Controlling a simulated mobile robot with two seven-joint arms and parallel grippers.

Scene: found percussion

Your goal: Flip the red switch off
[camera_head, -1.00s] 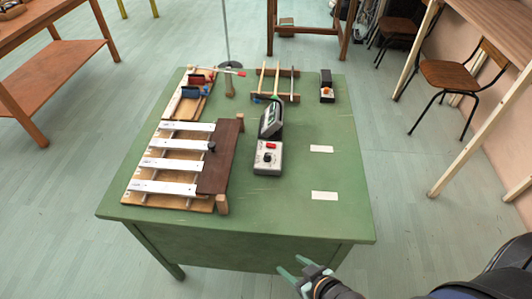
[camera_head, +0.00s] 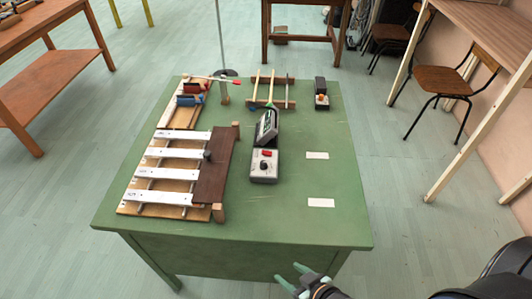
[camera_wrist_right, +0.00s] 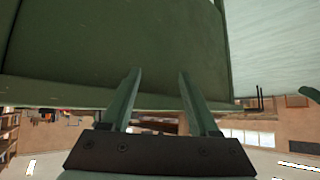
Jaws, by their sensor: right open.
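A red switch (camera_head: 266,153) sits on top of a small grey box (camera_head: 263,172) with a black knob, near the middle of the green table (camera_head: 285,215). Whether the switch is on or off is too small to tell. My right gripper (camera_head: 288,274) is open and empty, low in front of the table's front edge and well apart from the box. In the right wrist view its two fingers (camera_wrist_right: 155,80) are spread with nothing between them, below the table. My left gripper is not in view.
A xylophone-like board with white bars (camera_head: 172,172) lies left of the box. A dark tilted meter (camera_head: 266,127) stands right behind it. A wooden frame (camera_head: 270,90) and a small black device (camera_head: 321,95) are farther back. The table's right side is clear except for two white labels (camera_head: 320,202).

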